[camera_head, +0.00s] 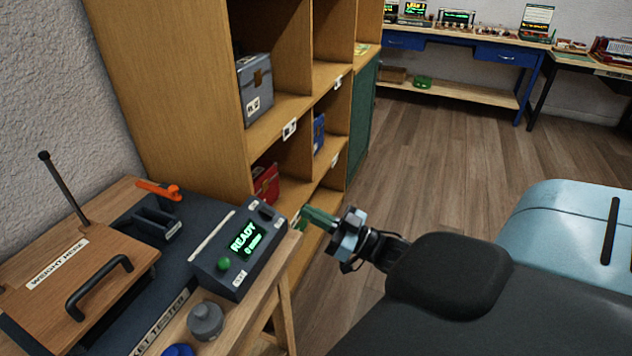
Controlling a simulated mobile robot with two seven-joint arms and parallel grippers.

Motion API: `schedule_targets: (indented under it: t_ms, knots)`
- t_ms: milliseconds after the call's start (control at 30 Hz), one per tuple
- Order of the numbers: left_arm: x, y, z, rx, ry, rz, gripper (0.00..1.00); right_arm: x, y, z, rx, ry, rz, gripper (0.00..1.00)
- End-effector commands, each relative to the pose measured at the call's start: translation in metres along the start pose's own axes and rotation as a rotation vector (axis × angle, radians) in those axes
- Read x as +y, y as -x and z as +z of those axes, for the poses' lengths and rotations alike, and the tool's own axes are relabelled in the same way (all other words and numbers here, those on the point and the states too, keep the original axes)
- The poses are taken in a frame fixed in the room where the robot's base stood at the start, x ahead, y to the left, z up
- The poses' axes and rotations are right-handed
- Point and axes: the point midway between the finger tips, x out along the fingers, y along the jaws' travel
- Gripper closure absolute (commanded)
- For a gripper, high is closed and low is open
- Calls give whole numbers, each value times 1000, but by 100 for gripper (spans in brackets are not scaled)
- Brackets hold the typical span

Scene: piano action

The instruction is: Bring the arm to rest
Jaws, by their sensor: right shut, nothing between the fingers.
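My right gripper (306,216) is in the middle of the head view, at the end of my arm that comes in from the right. Its fingers point left, toward the tester and the wooden shelf. They are shut, with nothing held. In the picture the fingertips lie just right of the control box (242,245) that reads READY; I cannot tell the exact gap. My left gripper is out of view.
A bench (287,275) at left carries a tester with a wooden lid (75,262), an orange-handled part (158,189) and a grey weight (205,321). A shelf (165,85) with boxes stands behind. Wooden floor (440,165) is open at centre right, before a blue workbench (455,48).

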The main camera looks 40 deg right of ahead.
Motion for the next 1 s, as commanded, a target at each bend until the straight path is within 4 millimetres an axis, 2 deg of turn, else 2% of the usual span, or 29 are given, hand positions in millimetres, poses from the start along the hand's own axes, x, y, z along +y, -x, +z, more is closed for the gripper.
schedule_targets:
  t_ms: [167,767,867,967,1000]
  knots:
    - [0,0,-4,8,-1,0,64,0,6,-2,0,0,0,100]
    - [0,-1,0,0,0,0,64,-1,7,-1,-3,-2,2,100]
    - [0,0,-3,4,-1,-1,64,-9,14,12,-39,-10,23,100]
    - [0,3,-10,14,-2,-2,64,-28,33,40,-133,-20,72,100]
    - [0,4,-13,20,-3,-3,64,-39,45,54,-187,-25,96,100]
